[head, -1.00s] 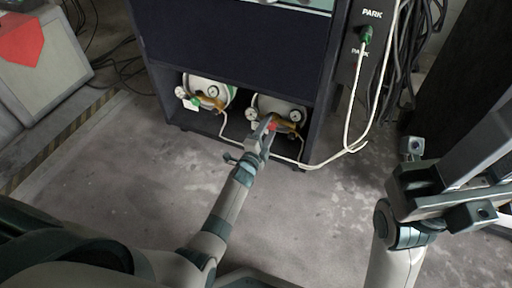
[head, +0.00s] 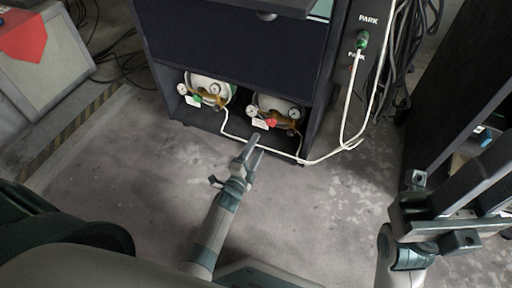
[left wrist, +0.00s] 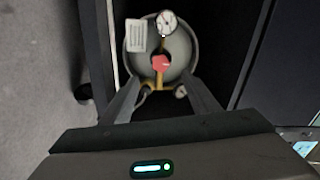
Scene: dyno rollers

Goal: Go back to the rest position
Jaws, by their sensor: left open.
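My left gripper (head: 250,156) is open and empty in the head view. It is just in front of the cabinet's lower opening, short of the right gas cylinder (head: 272,106). In the left wrist view the open fingers frame that cylinder (left wrist: 183,52) from a distance, with its red valve knob (left wrist: 161,62), gauge (left wrist: 166,20) and white tag (left wrist: 136,36). My right arm is at the right of the head view; its gripper's jaws (head: 441,213) show, but I cannot tell how they stand.
The dark cabinet (head: 235,55) holds a second cylinder (head: 207,88) at left. A white hose (head: 347,135) runs down the cabinet's right side to the floor. A dark shelf unit (head: 450,90) stands at right. The grey floor (head: 130,150) is clear at left.

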